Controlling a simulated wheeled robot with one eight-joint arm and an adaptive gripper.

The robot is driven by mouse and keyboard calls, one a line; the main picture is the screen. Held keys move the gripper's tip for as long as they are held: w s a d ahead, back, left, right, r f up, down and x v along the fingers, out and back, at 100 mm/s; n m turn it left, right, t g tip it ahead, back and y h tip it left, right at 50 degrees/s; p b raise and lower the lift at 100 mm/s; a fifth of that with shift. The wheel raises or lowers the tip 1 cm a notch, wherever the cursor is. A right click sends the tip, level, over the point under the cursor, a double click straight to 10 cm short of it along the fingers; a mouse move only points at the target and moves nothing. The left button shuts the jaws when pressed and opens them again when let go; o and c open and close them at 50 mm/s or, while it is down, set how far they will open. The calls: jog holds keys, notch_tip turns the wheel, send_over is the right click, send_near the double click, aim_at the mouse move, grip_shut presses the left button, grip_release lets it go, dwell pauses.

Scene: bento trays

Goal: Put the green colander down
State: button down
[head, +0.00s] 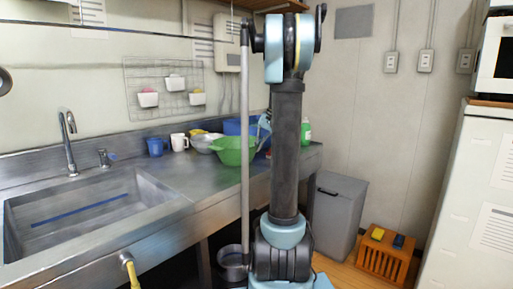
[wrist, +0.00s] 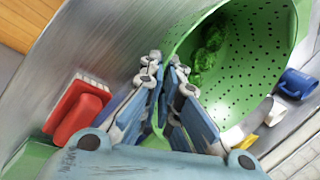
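The green colander (head: 231,152) is at the far right part of the steel counter in the head view. In the wrist view the colander (wrist: 262,60) fills the upper right, with holes in its wall and green leafy pieces (wrist: 208,52) inside. My gripper (wrist: 164,72) is at its near rim, with a strip of green between the two blue fingers, so it looks shut on the rim or handle. In the head view my gripper (head: 264,124) is partly hidden behind my arm. I cannot tell whether the colander's base touches the counter.
A blue mug (head: 156,147), a white mug (head: 179,142) and a metal bowl (head: 203,142) stand left of the colander. A red object (wrist: 80,108) lies left of my gripper in the wrist view. The counter between sink (head: 90,211) and colander is clear.

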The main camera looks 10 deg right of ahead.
jog(key=c, duration=1.8)
grip_release()
jog(key=v, duration=1.2)
jog(key=s+a+f+n+h, duration=0.1)
jog(key=s+a+f, duration=0.4)
jog(key=s, duration=0.5)
jog(key=s+a+f+n+h, duration=0.1)
jog(key=s+a+f, duration=0.3)
jog(key=s, duration=0.6)
jog(key=s+a+f+n+h, duration=0.1)
jog(key=s+a+f+h, duration=0.1)
jog(key=s+f, duration=1.5)
notch_tip(320, 180, down, 2)
jog(key=shift+s+a+f+n+t+h, duration=0.2)
jog(key=shift+s+a+n+t+h, duration=0.1)
jog(key=shift+n+t, duration=0.1)
